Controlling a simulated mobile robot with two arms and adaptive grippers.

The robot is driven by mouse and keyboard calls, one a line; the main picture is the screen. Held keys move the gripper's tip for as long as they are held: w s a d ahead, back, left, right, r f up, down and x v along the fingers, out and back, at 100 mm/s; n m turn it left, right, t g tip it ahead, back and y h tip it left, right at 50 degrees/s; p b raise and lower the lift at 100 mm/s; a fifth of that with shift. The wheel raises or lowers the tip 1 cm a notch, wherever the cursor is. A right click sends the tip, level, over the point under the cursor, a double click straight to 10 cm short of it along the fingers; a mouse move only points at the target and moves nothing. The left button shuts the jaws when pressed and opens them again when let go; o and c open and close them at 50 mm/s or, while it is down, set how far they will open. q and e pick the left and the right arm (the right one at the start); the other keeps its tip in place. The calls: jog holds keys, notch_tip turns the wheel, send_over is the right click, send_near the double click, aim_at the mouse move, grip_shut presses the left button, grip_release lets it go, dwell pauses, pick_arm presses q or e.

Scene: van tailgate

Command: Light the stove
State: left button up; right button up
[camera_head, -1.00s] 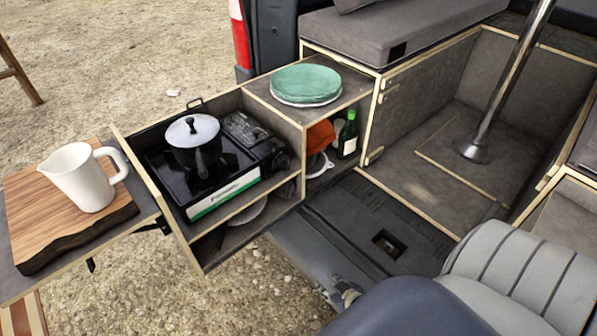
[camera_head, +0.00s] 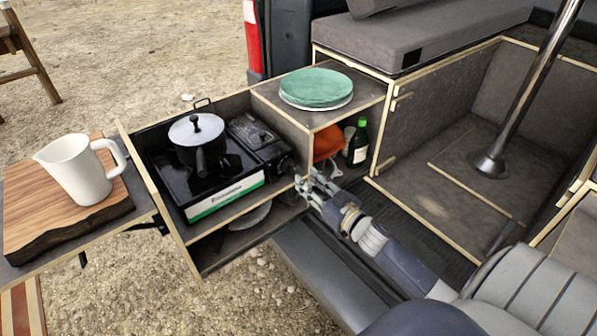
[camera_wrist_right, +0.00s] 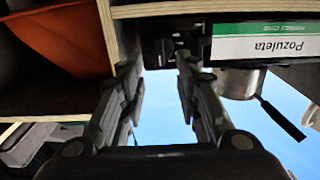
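The black camping stove (camera_head: 222,195) with a green-and-white front label sits in the pull-out kitchen box. A pot (camera_head: 197,140) with a pale lid and dark handle stands on its burner. The stove's dark knob (camera_head: 285,166) is at its right front end; it also shows upside down in the right wrist view (camera_wrist_right: 158,50), between the fingertips in the picture. My right gripper (camera_head: 303,181) is just in front and to the right of the knob. In the right wrist view its fingers (camera_wrist_right: 158,75) are apart, with nothing between them. Contact with the knob cannot be told. My left gripper is out of view.
Green plates (camera_head: 316,87) lie on the shelf top above a cubby with an orange item (camera_head: 326,142) and a green bottle (camera_head: 358,143). A wooden divider edge stands close to my right gripper. A white jug (camera_head: 80,168) stands on a wooden board (camera_head: 38,225) at left.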

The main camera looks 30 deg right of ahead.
aim_at(294, 169)
jog(key=shift+w+a, duration=0.15)
jog(key=shift+w, duration=1.2)
jog(key=shift+w+a, duration=0.1)
jog(key=shift+w, duration=1.2)
grip_shut()
